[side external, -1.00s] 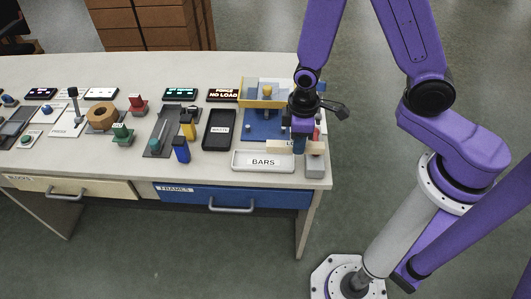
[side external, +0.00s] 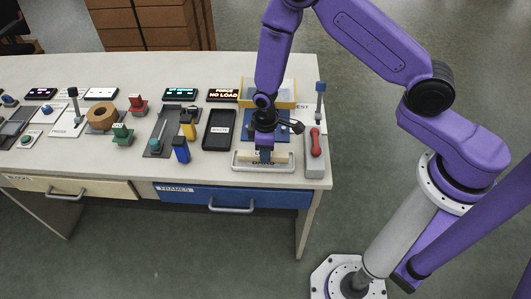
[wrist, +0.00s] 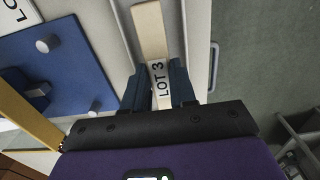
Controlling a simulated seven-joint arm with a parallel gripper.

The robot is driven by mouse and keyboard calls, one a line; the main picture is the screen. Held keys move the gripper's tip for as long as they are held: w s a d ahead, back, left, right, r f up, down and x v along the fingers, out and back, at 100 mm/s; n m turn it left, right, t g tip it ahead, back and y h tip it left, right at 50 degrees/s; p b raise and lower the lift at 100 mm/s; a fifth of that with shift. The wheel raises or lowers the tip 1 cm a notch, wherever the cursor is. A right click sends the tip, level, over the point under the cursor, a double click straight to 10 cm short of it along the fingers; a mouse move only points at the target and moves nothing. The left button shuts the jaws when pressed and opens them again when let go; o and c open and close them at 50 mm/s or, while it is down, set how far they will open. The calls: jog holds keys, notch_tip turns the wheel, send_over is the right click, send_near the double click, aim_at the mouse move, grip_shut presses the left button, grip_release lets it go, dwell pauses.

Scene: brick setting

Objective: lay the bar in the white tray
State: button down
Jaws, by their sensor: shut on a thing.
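The bar is a pale wooden block with a "LOT 3" label; in the wrist view the bar (wrist: 150,30) runs up and away from the jaws. My gripper (wrist: 160,88) is shut on it, with a dark blue finger on each side of the label. In the side view my gripper (side external: 265,158) is low over the white tray (side external: 290,169) at the front right of the table. The bar lines up lengthwise with the tray and shows between the tray's walls in the wrist view. I cannot tell whether it touches the tray floor.
A blue board (wrist: 50,60) with pegs and a yellow-edged bin (side external: 284,104) stand behind the tray. A black tray (side external: 219,130) is to its left. A grey block with a red handle (side external: 315,142) is close on the right, near the table edge.

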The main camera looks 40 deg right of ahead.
jog(key=shift+f, duration=0.75)
jog(key=c, duration=1.2)
grip_release()
jog(key=shift+f, duration=0.1)
notch_tip(320, 180, up, 12)
jog(key=f, duration=0.1)
jog(key=s+d+r+n, duration=0.1)
jog(key=s+r+n, duration=0.1)
jog(key=s+r, duration=0.85)
jog(key=s+d+r, duration=0.3)
jog(key=s+d, duration=0.1)
jog(key=s, duration=0.3)
jog(key=s+d+r+n, duration=0.1)
jog(key=s+d+r, duration=0.3)
jog(key=s, duration=0.4)
jog(key=shift+s+r+n, duration=0.15)
jog(key=shift+s+n, duration=0.05)
jog(key=shift+n, duration=0.1)
